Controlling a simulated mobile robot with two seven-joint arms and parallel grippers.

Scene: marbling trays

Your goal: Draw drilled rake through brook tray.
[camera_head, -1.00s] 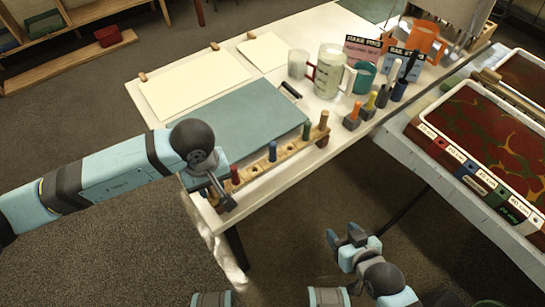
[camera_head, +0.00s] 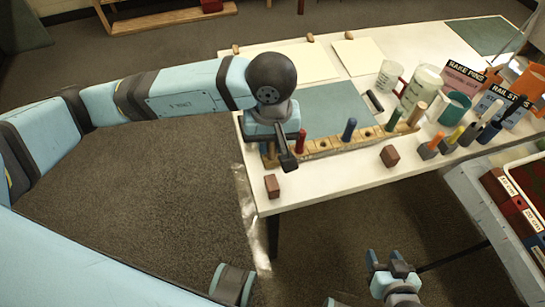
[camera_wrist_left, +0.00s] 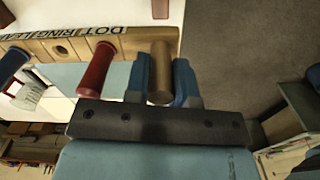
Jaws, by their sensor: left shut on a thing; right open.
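The drilled rake, as I take it, is a wooden bar with holes (camera_head: 350,143) along the table's front edge. A red peg (camera_head: 300,141), a blue peg (camera_head: 349,129) and a green peg (camera_head: 393,118) stand in it, with a brown post (camera_head: 417,114) at its right end. My left gripper (camera_wrist_left: 163,78) is shut on a brown post at the bar's left end. In the head view this gripper (camera_head: 286,155) partly hides that end. My right gripper (camera_head: 390,265) is open and empty, low in front of the table. I cannot tell which tray is the brook one; a red tray edge (camera_head: 505,200) shows at right.
Brown blocks (camera_head: 272,186) (camera_head: 389,156) stand in front of the bar. A teal mat (camera_head: 335,108) lies behind it. Coloured tools in small stands (camera_head: 430,150), jugs (camera_head: 422,88) and signs crowd the right side. Floor is clear between the tables.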

